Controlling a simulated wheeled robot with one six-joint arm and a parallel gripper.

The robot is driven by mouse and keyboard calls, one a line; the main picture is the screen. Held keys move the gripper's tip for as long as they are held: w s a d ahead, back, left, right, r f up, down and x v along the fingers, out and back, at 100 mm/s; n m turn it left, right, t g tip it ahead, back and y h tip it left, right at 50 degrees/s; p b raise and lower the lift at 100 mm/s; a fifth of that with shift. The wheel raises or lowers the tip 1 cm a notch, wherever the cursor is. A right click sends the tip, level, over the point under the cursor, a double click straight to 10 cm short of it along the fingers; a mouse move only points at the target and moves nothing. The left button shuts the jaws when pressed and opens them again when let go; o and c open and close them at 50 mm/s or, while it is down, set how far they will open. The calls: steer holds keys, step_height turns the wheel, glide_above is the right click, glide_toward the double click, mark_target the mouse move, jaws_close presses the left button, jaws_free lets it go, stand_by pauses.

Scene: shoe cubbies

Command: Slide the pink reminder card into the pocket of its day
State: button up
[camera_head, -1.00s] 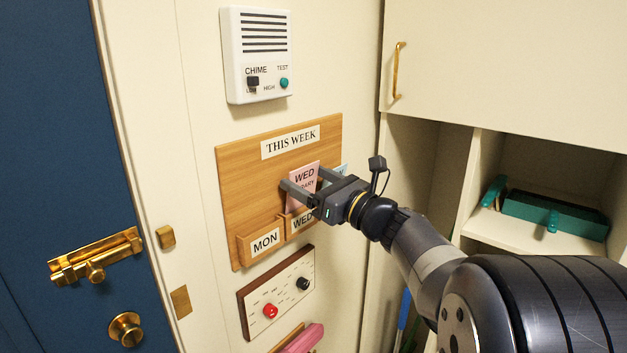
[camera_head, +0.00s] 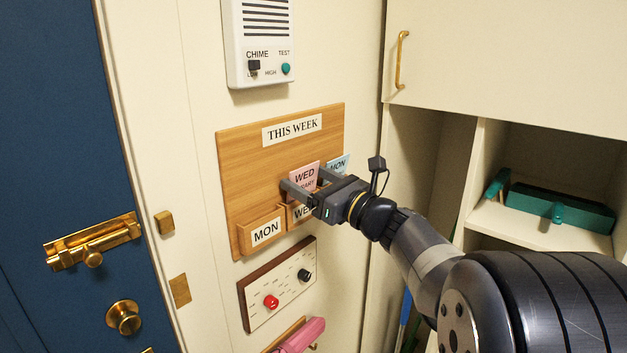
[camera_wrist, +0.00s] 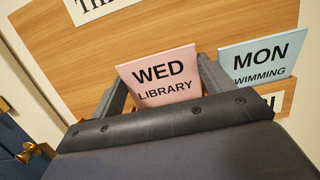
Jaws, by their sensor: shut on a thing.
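The pink card (camera_head: 304,175), reading WED LIBRARY, is upright between the fingers of my gripper (camera_head: 307,180). It also shows in the wrist view (camera_wrist: 163,77). My gripper is shut on it in front of the wooden THIS WEEK board (camera_head: 240,160). The WED pocket (camera_head: 301,213) is just below the card, partly covered by my gripper. The card's lower edge is hidden, so I cannot tell whether it is inside the pocket. The MON pocket (camera_head: 265,233) is to the left and looks empty.
A blue MON SWIMMING card (camera_wrist: 262,62) stands close at the right of the pink card, in a pocket mostly hidden by my gripper. A chime box (camera_head: 262,40) is above the board and a knob panel (camera_head: 287,285) below. Cubbies (camera_head: 480,215) are at the right.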

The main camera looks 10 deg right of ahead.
steer(key=shift+f, duration=0.35)
steer(key=o, duration=0.8)
steer(key=shift+c, duration=0.2)
steer(key=shift+r, duration=0.15)
steer(key=shift+s+d+r+p, duration=0.1)
steer(key=shift+s+r+p, duration=0.05)
steer(key=shift+r+p, duration=0.7)
steer(key=shift+s+d+r+p, duration=0.15)
steer(key=shift+r+p, duration=0.45)
steer(key=shift+r, duration=0.5)
steer(key=shift+s+d+r+p, duration=0.1)
steer(key=shift+s+r+p, duration=0.05)
steer(key=shift+r+p, duration=0.7)
steer(key=shift+r, duration=0.1)
